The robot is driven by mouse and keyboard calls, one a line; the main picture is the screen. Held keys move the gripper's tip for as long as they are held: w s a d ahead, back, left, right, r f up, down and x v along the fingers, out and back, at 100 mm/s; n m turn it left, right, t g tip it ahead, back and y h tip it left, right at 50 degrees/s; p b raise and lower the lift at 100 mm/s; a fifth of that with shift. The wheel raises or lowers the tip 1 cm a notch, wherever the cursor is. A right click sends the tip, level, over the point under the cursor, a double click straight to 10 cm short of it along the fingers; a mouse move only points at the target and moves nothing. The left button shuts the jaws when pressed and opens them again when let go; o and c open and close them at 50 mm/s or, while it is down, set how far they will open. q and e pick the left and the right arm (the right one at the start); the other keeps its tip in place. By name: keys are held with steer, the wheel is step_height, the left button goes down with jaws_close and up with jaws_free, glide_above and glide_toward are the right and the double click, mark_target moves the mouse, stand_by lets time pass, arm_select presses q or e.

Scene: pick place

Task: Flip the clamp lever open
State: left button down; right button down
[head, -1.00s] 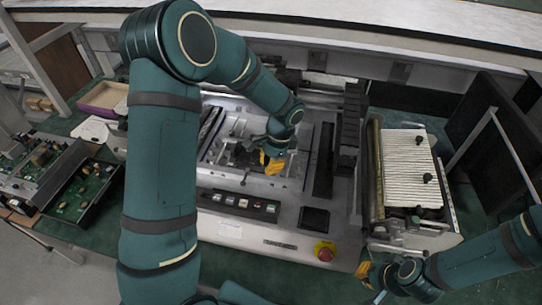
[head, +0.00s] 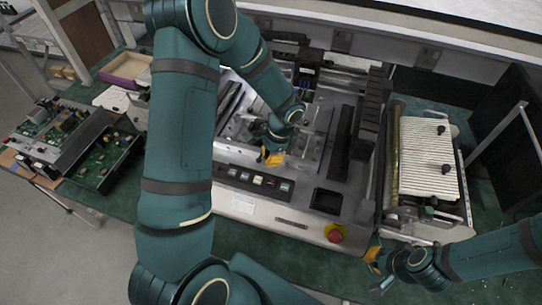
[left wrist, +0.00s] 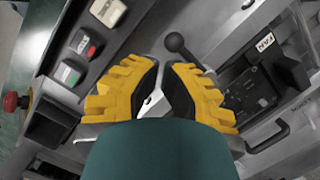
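A lever with a black ball knob (left wrist: 175,42) shows in the left wrist view, just beyond my left fingertips. Its thin shaft runs down to the right, partly behind the right finger. My left gripper (left wrist: 164,68) has yellow fingers with dark pads and a narrow gap between them. Nothing is clearly held. In the head view, my left gripper (head: 270,157) is over the machine bed, behind the button panel; I cannot make out the lever there. My right gripper (head: 373,265) is at the machine's front right, away from the lever; its opening is too small to judge.
The grey machine (head: 290,222) has a row of buttons (head: 255,180) and a red emergency stop (head: 335,233) in front. A ribbed white unit (head: 428,160) stands to the right. Open circuit-board trays (head: 110,160) lie to the left. A black handle (left wrist: 268,138) is near the right finger.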

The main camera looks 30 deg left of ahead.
arm_select(q)
steer(key=shift+s+a+m, duration=0.15)
steer(key=shift+s+m, duration=0.05)
steer(key=shift+m, duration=0.5)
steer(key=m, duration=0.1)
steer(key=s+a+m+t+b, duration=0.1)
steer(key=m, duration=0.1)
steer(key=shift+y, duration=0.3)
steer(key=m, duration=0.1)
steer(key=a+m, duration=0.1)
steer(key=m, duration=0.1)
steer(key=a+m+t, duration=0.1)
steer(key=shift+s+m, duration=0.35)
steer(key=shift+m, duration=0.05)
steer(key=m, duration=0.1)
steer(key=a+m, duration=0.1)
steer(key=m, duration=0.1)
steer(key=m+t, duration=0.1)
steer(key=shift+w+a+m, duration=0.1)
steer(key=shift+a+m, duration=0.2)
steer(key=shift+a, duration=0.1)
steer(key=m, duration=0.1)
steer(key=a+m+p, duration=0.1)
steer(key=m, duration=0.1)
steer(key=shift+w+a+t, duration=0.1)
steer(key=shift+w+t, duration=0.1)
steer(key=shift+t, duration=0.1)
steer(key=shift+w+a+p, duration=0.2)
steer(key=shift+p, duration=0.2)
steer(key=shift+a, duration=0.1)
